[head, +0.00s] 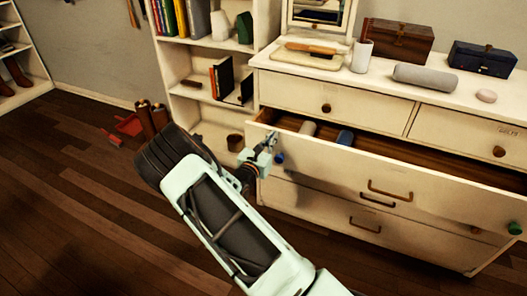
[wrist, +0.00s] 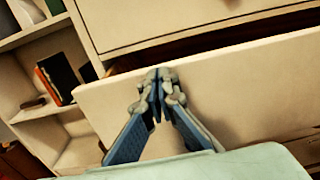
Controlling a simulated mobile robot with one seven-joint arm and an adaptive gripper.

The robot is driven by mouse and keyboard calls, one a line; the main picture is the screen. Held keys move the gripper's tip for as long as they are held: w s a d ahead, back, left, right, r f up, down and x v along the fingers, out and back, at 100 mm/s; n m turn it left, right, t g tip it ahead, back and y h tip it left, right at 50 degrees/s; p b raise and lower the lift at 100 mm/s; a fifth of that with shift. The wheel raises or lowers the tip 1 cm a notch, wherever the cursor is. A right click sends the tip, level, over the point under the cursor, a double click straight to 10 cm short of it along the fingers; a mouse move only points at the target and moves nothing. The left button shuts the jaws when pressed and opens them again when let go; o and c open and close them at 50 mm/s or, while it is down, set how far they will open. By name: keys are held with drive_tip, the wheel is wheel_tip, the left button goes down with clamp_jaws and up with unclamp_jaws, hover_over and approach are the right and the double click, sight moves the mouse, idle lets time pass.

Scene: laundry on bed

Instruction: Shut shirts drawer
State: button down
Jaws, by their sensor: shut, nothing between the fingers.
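A wide drawer (head: 390,187) of the white dresser stands pulled out, below the two small top drawers. I cannot read a label on its front. Rolled cloth pieces, one pale (head: 308,128) and one blue (head: 345,137), lie inside at its left end. My gripper (head: 272,137) is shut and empty at the left end of the drawer front. In the wrist view, the shut fingertips (wrist: 160,74) point at the drawer front (wrist: 240,85) near its upper edge. I cannot tell whether they touch it.
The dresser top (head: 335,72) holds a cup (head: 362,56), a grey roll (head: 425,76), a brown box (head: 397,41) and a dark blue box (head: 482,58). A white bookshelf (head: 188,98) stands left of the dresser. The wooden floor (head: 70,210) at left is largely clear.

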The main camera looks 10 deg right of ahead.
drive_tip(key=b+x, duration=0.1)
drive_tip(key=x, duration=0.7)
drive_tip(key=shift+w, duration=0.2)
drive_tip(key=shift+s, duration=0.1)
